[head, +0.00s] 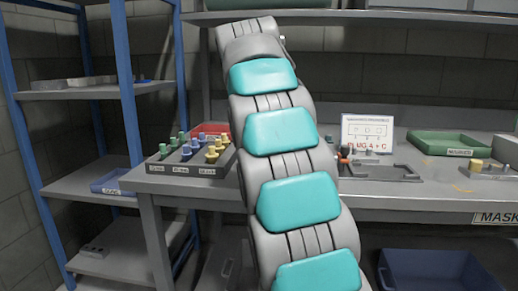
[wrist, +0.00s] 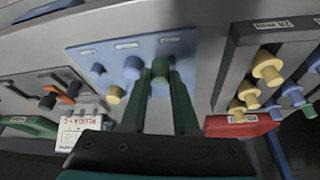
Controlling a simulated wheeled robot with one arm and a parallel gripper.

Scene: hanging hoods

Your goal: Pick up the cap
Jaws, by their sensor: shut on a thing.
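In the wrist view, my gripper (wrist: 160,78) has its two green fingers closed around a small green cap (wrist: 160,66) at their tips. The cap is over or against a light blue panel; I cannot tell whether it is clear of it. Blue caps (wrist: 115,94) stand on the panel just to the left, one very near the left fingertip. In the head view my arm hides the gripper and the held cap. Green caps (head: 173,142), blue caps and yellow caps stand in rows in a labelled grey rack on the bench.
In the wrist view, a rack of yellow caps (wrist: 268,67) stands close on the right. A red tray (head: 210,129) lies behind the rack in the head view. A sign (head: 367,131), a fixture and a green tray (head: 448,143) are on the right bench. Blue-posted shelves stand left.

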